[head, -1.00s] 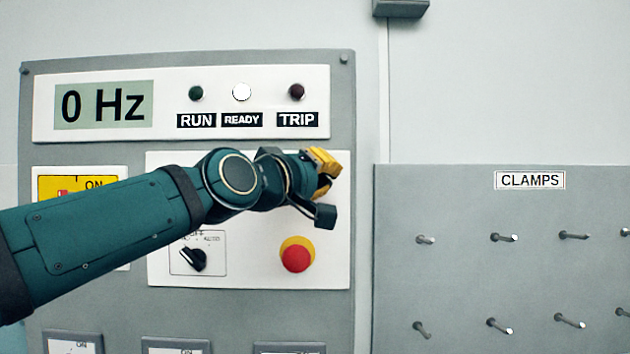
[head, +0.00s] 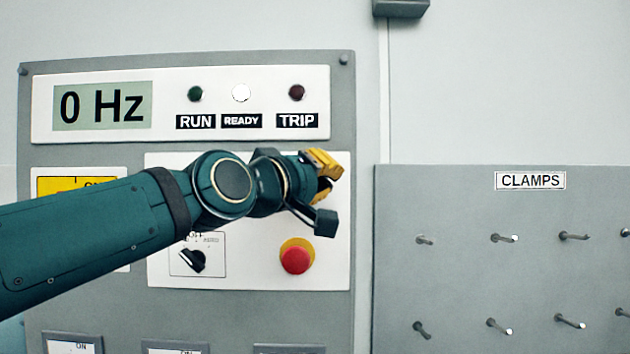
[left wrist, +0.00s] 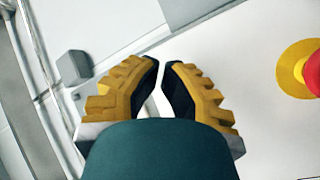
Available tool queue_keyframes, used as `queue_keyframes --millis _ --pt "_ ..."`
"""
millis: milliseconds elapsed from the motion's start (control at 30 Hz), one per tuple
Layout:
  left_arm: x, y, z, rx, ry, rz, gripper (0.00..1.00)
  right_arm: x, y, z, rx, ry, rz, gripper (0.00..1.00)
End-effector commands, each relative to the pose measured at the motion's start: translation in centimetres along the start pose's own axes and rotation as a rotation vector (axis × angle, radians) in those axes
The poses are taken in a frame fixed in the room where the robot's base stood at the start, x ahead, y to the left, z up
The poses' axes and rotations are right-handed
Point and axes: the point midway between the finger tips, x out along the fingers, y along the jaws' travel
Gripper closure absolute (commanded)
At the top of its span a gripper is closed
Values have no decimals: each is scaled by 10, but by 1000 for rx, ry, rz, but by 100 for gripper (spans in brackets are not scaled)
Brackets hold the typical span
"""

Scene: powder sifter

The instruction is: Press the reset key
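No key marked reset can be made out in either view. My left gripper (head: 325,176) has yellow fingers and is in front of the upper right of the white control panel (head: 330,270). It and my arm hide much of that panel's upper part. In the left wrist view the fingers (left wrist: 162,65) are drawn together, tips nearly meeting, with only a narrow gap and nothing between them. Whether they touch the panel cannot be told. My right gripper is not in view.
A red stop button (head: 296,259) on a yellow ring sits below my gripper; it also shows in the left wrist view (left wrist: 313,72). A black selector knob (head: 193,260) is to its left. The display (head: 102,105) reads 0 Hz, and the READY lamp (head: 240,92) is white. A pegboard (head: 460,285) labelled CLAMPS stands right.

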Motion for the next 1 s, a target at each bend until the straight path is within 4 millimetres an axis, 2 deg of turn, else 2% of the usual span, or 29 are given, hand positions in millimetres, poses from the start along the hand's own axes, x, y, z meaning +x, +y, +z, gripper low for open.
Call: queue_keyframes --millis 433,1000 --pt "-31 19 14 2 0 1 100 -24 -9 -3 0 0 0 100" --pt "-34 18 18 1 0 0 100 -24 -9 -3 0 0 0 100"
